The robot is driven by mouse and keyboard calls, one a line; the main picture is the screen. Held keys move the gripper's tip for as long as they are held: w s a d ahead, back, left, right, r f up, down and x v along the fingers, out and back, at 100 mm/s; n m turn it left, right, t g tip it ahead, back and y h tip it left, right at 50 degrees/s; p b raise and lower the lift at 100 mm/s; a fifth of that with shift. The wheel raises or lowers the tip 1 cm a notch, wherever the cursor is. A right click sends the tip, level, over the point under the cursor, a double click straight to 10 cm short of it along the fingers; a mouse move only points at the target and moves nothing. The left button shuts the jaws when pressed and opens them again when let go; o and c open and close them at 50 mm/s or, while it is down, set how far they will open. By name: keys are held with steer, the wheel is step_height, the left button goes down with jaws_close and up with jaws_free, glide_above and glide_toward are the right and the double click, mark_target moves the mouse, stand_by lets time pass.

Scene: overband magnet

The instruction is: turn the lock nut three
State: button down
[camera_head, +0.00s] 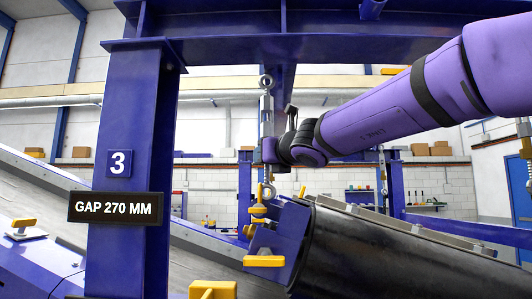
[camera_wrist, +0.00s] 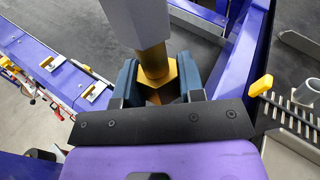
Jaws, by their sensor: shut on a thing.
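The lock nut (camera_wrist: 171,74) is a brass hexagon under a grey turnbuckle body (camera_wrist: 134,18) in the wrist view. A short brass threaded part (camera_wrist: 152,58) shows between them. My gripper (camera_wrist: 158,76) has its two dark blue jaws on opposite sides of the nut and is shut on it. In the head view the turnbuckle (camera_head: 266,112) hangs upright from an eye under the blue beam, and my gripper (camera_head: 268,151) is at its lower part, hiding the nut. A plate marked 3 (camera_head: 119,163) is on the blue post left of it.
A blue post (camera_head: 137,110) with a "GAP 270 MM" sign (camera_head: 115,208) stands at the left. The dark magnet drum (camera_head: 375,255) lies below my arm. Yellow handles (camera_head: 264,261) stand near its end. A sloping conveyor (camera_head: 50,195) runs behind the post.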

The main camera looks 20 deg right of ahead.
steer(key=shift+m+h, duration=0.4)
steer(key=shift+h, duration=0.2)
steer(key=shift+d+r, duration=0.1)
steer(key=c, duration=0.6)
jaws_free()
steer(key=shift+c, duration=0.2)
steer(key=shift+s, duration=0.1)
steer(key=s+d, duration=0.1)
steer(key=s, duration=0.6)
steer(key=shift+s, duration=0.4)
steer(key=shift+d, duration=0.1)
steer(key=o, duration=0.6)
steer(key=shift+c, duration=0.2)
steer(key=shift+s, duration=0.1)
